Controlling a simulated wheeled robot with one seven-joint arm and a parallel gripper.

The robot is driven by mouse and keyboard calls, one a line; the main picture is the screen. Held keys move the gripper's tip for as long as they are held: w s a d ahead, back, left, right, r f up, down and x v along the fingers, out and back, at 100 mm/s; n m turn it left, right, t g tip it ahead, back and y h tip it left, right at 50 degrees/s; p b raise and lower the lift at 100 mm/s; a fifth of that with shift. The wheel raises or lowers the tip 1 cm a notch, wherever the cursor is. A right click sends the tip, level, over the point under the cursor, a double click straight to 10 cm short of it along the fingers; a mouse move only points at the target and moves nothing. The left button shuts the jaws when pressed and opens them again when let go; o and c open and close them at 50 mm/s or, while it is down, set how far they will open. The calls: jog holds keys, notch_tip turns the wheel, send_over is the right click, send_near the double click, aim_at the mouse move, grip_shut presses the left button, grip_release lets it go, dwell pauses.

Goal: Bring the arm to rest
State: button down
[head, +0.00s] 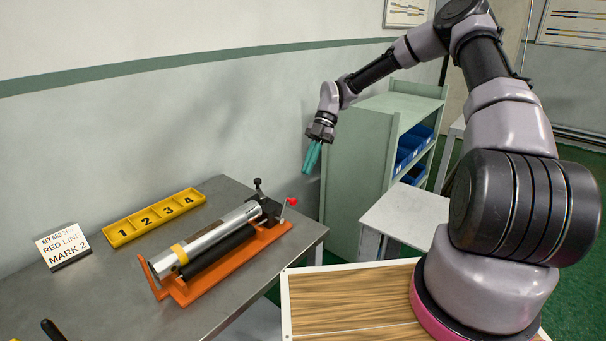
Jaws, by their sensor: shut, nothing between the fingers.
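My gripper (312,157) hangs in the air beyond the far right corner of the metal table, with its teal fingers together and nothing between them. My arm arches up from its base at the right and reaches left to it. The gripper is apart from the table and from the pipe vise. On the table, an orange pipe vise (184,291) holds a silver pipe (222,232) with a yellow band near its front end. A red-knobbed lever (291,201) stands at the vise's far end.
A yellow numbered tray (123,232) and a white sign reading "RED LINE MARK 2" (63,245) stand on the metal table (120,297). A green cabinet (357,150) with blue bins (410,146) stands behind my gripper. A grey side table (407,214) is right of it.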

jog(key=shift+d+r, duration=0.1)
jog(key=shift+r, duration=0.05)
jog(key=s+d+r+m+t+h, duration=0.25)
jog(key=s+d+r+m, duration=0.2)
jog(key=r+m, duration=0.45)
jog(key=s+d+r+m+t+h, duration=0.2)
jog(key=s+d+r+m+t, duration=0.25)
jog(key=r+m, duration=0.5)
jog(key=s+d+r+m+t, duration=0.3)
jog(key=s+r+m, duration=0.4)
jog(key=s+d+r+m+t+y, duration=0.1)
jog(key=s+d+r+m+t, duration=0.2)
jog(key=s+r+m, duration=0.3)
jog(key=shift+s+r+m, duration=0.35)
jog(key=shift+s+m, duration=0.6)
jog(key=shift+s, duration=0.15)
jog(key=shift+y, duration=0.25)
